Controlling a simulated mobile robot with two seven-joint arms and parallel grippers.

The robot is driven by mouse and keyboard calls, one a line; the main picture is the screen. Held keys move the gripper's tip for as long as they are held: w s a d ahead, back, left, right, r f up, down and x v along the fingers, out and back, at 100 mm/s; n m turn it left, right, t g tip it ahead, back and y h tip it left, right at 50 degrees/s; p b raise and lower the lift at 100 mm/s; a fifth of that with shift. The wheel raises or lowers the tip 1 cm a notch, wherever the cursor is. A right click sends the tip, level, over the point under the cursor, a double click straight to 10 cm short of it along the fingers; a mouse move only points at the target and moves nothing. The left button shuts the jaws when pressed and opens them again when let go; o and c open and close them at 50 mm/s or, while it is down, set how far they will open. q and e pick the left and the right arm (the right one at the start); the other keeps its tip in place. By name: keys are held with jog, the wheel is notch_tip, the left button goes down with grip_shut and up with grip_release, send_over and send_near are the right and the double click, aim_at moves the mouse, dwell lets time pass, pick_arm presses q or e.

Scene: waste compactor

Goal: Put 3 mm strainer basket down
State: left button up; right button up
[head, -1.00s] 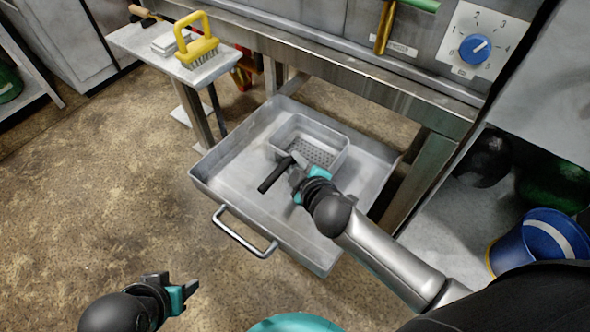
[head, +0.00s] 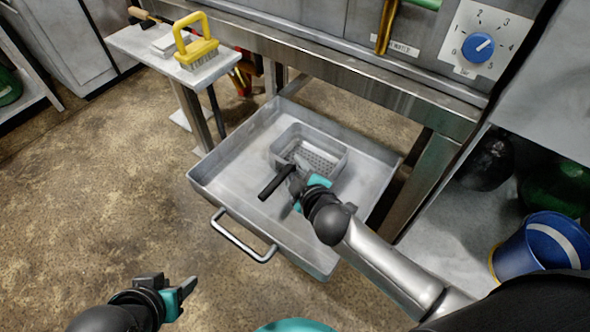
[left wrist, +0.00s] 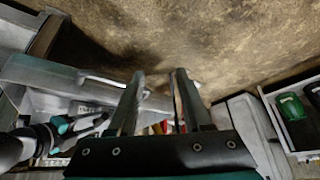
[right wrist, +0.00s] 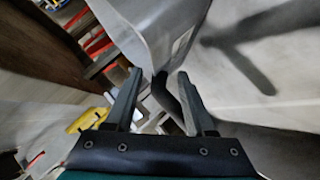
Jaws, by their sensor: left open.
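The grey strainer basket (head: 345,163), with a perforated bottom and a black handle (head: 277,182), is in the large grey tray (head: 232,188). It looks low against the tray floor; its underside is hidden, so contact is not clear. My right gripper (head: 296,176) is at the handle, over the tray. In the right wrist view the basket wall (right wrist: 160,30) is ahead and the dark handle (right wrist: 166,95) lies between the parted fingers (right wrist: 159,78). My left gripper (head: 190,286) is open and empty, low at the left over the floor; its parted fingers show in the left wrist view (left wrist: 156,74).
The tray has a front bar handle (head: 240,238) and stands under the steel machine frame (head: 350,82). A yellow brush (head: 198,50) is on a small side table (head: 140,42). A blue bucket (head: 548,248) is at the right. The tray floor around the basket is clear.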

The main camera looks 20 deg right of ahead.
jog(key=shift+r, duration=0.2)
pick_arm(q)
notch_tip(320, 180, down, 9)
jog(key=s+a+g+p, duration=0.1)
jog(key=g+p, duration=0.1)
jog(key=p, duration=0.2)
jog(key=shift+s+y+p, duration=0.3)
jog(key=shift+s+p, duration=0.1)
pick_arm(e)
jog(key=v, duration=1.2)
pick_arm(q)
jog(key=shift+r, duration=0.1)
jog(key=shift+c, duration=0.3)
